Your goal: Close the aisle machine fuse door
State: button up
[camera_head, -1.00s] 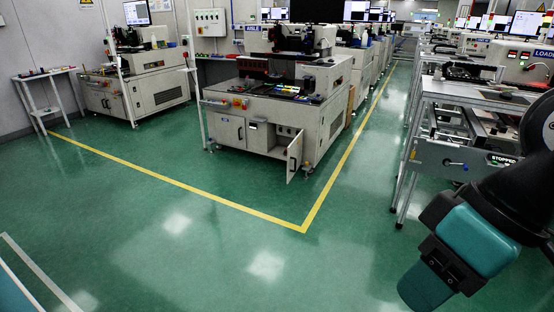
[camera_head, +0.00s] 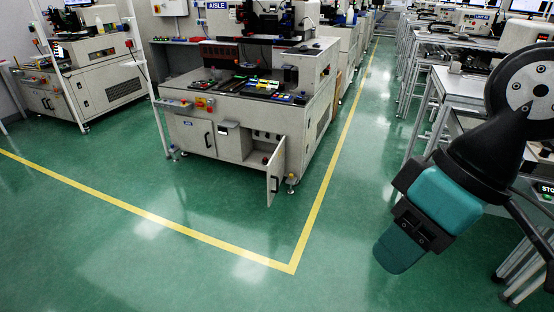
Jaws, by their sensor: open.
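The aisle machine (camera_head: 245,120) is a pale cabinet unit left of centre, with an AISLE sign (camera_head: 217,13) behind it. Its fuse door (camera_head: 276,172) is at the front right corner and stands swung open, jutting toward me. A dark handle shows on it. The opened compartment (camera_head: 262,146) shows a row of small dark parts inside. My black and teal arm (camera_head: 440,197) hangs at the right, well apart from the door. No gripper fingers can be made out.
A yellow floor line (camera_head: 180,228) runs before the machine and turns back along its right side. Green floor (camera_head: 130,270) is clear in front. Benches with machines (camera_head: 460,85) line the right side. Another machine (camera_head: 85,85) stands at the left behind a white post.

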aim_at(275, 169)
jog(key=i, duration=1.05)
jog(key=u, duration=0.15)
jog(key=k, duration=0.55)
jog(key=u, duration=1.1)
jog(key=i, duration=1.25)
jog(key=z, duration=0.55)
jog(key=i, duration=0.4)
jog(key=z, duration=0.4)
